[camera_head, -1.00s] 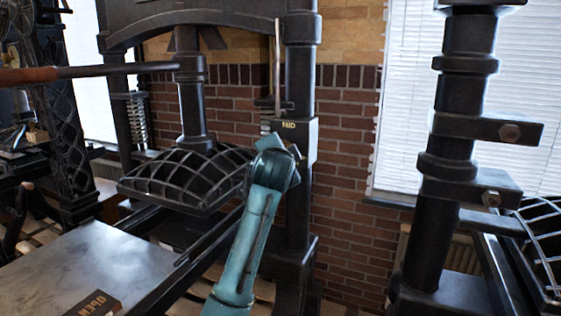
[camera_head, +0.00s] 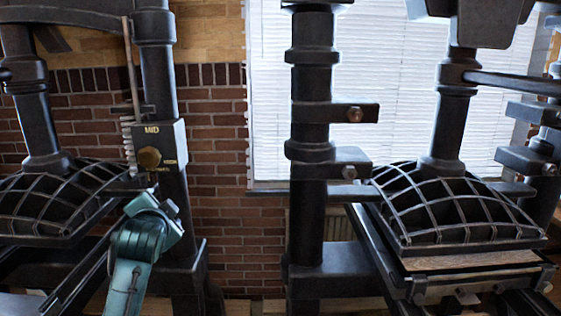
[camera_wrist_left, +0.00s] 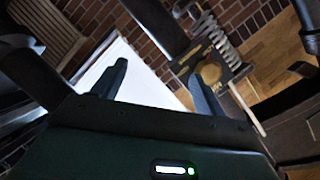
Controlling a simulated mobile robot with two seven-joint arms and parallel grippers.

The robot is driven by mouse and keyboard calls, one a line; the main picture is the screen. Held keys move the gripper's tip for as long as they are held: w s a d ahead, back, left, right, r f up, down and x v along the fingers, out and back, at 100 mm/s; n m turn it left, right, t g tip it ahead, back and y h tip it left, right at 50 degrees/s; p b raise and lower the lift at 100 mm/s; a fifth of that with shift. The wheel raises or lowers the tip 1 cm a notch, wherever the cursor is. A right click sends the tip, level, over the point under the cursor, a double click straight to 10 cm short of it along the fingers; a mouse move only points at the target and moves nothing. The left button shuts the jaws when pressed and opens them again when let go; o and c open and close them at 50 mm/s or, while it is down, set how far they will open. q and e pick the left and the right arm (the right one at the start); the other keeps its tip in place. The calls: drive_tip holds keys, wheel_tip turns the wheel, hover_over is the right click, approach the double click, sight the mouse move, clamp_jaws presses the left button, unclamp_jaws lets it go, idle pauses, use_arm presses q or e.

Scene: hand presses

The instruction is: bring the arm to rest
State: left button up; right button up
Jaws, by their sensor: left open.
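My left arm (camera_head: 133,262), teal, rises from the bottom left of the head view, in front of the left press. Its gripper cannot be made out there. In the left wrist view my left gripper (camera_wrist_left: 160,78) is open, with its two dark fingers apart and nothing between them. A round brass knob (camera_wrist_left: 209,72) shows just beyond the right-hand finger. In the head view that knob (camera_head: 150,157) sits on a dark box marked MID (camera_head: 173,135) on the press post, above my wrist. My right arm and gripper are not in view.
The left press's ribbed platen (camera_head: 62,205) lies left of my arm. A second press (camera_head: 455,205) stands at the right, with a post carrying bolted brackets (camera_head: 345,113). Between the presses are a brick wall (camera_head: 215,150) and a bright window blind (camera_head: 270,90).

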use_arm(q)
drive_tip(key=s+d+f+n+g+h, duration=0.1)
drive_tip(key=s+d+f+h, duration=0.1)
drive_tip(key=s+f, duration=0.5)
drive_tip(key=s+d+f+g+h, duration=0.1)
drive_tip(key=s+d+f, duration=0.3)
drive_tip(key=f, duration=0.9)
drive_tip(key=s+d+f+n+g+h, duration=0.1)
drive_tip(key=s+d+f, duration=0.3)
drive_tip(key=s+f, duration=0.6)
drive_tip(key=shift+s+f+n+h, duration=0.2)
drive_tip(key=shift+n+h, duration=0.1)
drive_tip(key=shift+h, duration=0.6)
drive_tip(key=s+d+f+n, duration=0.1)
drive_tip(key=s, duration=0.2)
drive_tip(key=s+d+f+h, duration=0.1)
drive_tip(key=s+f, duration=0.1)
drive_tip(key=s, duration=0.2)
drive_tip(key=s+d+f+n+g, duration=0.1)
drive_tip(key=s, duration=0.3)
drive_tip(key=shift+f+n+h, duration=0.15)
drive_tip(key=shift+n+h, duration=0.15)
